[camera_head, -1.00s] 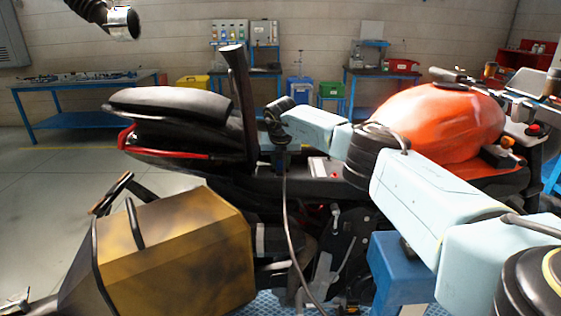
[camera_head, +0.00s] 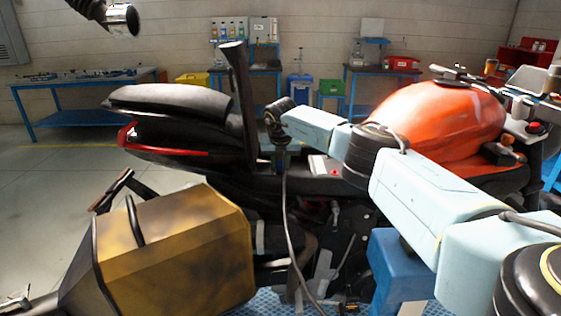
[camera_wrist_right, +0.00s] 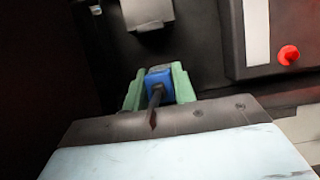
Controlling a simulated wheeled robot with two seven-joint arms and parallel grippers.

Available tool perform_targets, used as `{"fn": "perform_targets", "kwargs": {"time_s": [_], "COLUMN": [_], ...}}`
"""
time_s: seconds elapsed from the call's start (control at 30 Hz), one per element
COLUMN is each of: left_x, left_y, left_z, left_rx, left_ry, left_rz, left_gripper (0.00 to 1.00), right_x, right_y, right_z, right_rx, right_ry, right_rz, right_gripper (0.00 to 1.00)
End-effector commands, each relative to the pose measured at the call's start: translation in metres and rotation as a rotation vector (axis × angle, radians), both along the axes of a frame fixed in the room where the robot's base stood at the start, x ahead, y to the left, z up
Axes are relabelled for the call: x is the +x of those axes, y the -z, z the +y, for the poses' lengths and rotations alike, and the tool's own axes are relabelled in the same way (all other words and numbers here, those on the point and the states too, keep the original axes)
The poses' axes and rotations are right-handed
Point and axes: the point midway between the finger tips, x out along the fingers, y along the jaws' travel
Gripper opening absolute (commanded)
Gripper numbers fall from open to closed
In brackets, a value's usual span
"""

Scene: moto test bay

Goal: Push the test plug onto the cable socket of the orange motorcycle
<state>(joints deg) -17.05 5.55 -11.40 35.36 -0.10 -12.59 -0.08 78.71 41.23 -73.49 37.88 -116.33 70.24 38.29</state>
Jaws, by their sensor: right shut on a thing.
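The orange motorcycle (camera_head: 440,118) stands across the head view, with its seat (camera_head: 170,102) at the left and an open bay behind the tank. My right gripper (camera_head: 281,165) points down into this bay. In the right wrist view its green fingers (camera_wrist_right: 159,88) are shut on the blue test plug (camera_wrist_right: 158,77). A dark cable (camera_head: 288,225) runs from the plug and hangs down the motorcycle's near side. A grey block (camera_wrist_right: 147,12) lies beyond the plug; I cannot tell whether it is the cable socket. The plug's front end is hidden. My left gripper is not in view.
A box with a red button (camera_wrist_right: 289,55) lies right of the plug. A raised black panel (camera_head: 238,100) stands close left of my right gripper. A yellow-brown case (camera_head: 175,250) fills the lower left. Workbenches (camera_head: 85,100) stand at the back.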

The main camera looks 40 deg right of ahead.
Motion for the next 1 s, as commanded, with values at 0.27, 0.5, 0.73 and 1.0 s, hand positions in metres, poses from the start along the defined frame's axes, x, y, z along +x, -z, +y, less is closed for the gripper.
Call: {"fn": "perform_targets", "kwargs": {"time_s": [0.27, 0.5, 0.73, 1.0], "left_x": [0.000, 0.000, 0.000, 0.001], "left_y": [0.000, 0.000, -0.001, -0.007], "left_z": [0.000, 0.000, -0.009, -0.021], "left_rx": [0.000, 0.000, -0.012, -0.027], "left_ry": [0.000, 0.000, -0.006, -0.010], "left_rz": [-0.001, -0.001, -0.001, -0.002], "left_gripper": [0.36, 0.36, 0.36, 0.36], "right_x": [0.000, 0.000, -0.001, -0.015], "right_y": [0.001, 0.001, -0.007, -0.049], "right_z": [0.000, 0.000, 0.001, 0.012], "right_rx": [0.000, 0.000, -0.001, -0.001], "right_ry": [0.000, 0.000, -0.002, -0.003], "right_rz": [0.000, 0.000, -0.001, -0.003], "right_gripper": [0.52, 0.52, 0.52, 0.52]}}
